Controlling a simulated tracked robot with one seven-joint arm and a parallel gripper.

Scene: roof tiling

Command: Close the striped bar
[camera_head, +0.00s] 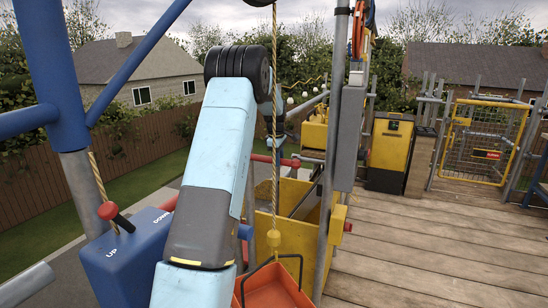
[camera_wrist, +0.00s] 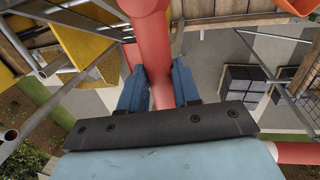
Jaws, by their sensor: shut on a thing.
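The bar shows as a thick red length (camera_wrist: 150,45) in the wrist view, running from the top edge down between my fingers. In the head view, a short red stretch (camera_head: 288,162) shows beyond the rope, beside a steel pole. Its stripes are hard to make out, and much of it is hidden by my arm and the pole. My gripper (camera_wrist: 159,86) has its two blue fingers shut on the red bar, one on each side. In the head view my gripper is small and partly hidden behind the rope.
A rope with an orange tray (camera_head: 272,288) hangs close to my arm. A blue UP/DOWN control box (camera_head: 125,255) stands at left. A steel pole (camera_head: 328,150) and yellow bin (camera_head: 290,222) are near. A yellow mesh gate (camera_head: 485,140) stands beyond the clear plank deck (camera_head: 430,245).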

